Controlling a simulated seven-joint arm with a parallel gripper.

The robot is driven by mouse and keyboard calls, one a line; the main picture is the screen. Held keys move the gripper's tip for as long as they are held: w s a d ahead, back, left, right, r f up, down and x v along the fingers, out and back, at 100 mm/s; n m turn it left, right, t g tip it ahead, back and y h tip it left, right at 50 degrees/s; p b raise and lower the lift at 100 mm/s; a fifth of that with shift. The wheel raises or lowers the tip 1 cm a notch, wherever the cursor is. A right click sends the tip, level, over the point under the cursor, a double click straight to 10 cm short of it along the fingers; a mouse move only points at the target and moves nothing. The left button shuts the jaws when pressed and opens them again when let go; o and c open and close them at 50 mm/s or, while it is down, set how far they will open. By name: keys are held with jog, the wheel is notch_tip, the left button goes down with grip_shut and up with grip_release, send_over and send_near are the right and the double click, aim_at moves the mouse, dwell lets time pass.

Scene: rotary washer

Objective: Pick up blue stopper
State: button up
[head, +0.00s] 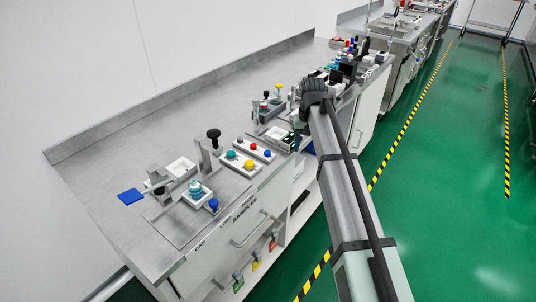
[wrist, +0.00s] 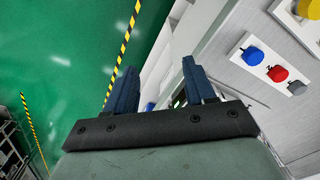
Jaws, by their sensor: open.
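A small blue stopper-like piece (head: 267,154) stands at the right end of a light rack, beside a red piece (head: 253,146). It also appears as a round blue top (wrist: 252,56) in the wrist view, right of my fingers. Another small blue piece (head: 214,204) stands near the bench's front edge, beside a teal-topped item (head: 195,188). I cannot tell which blue piece is the stopper. My gripper (wrist: 160,68) is open, with nothing held between its two dark blue fingers. In the head view, the dark end of my arm is over the bench's front edge, and the fingers cannot be made out.
A rack (head: 236,166) with green and yellow pieces stands in front of the red-and-blue one. A black-knobbed post (head: 214,134) rises to its left. A flat blue plate (head: 131,197) is at the left. Crowded equipment lies farther right. The bench's back strip is bare.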

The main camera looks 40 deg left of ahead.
notch_tip(320, 180, up, 10)
jog(key=n, duration=0.2)
send_over(268, 151)
notch_tip(268, 151, down, 14)
jog(key=shift+s+r, duration=0.1)
jog(key=shift+s, duration=0.05)
jog(key=shift+c, duration=0.4)
grip_shut()
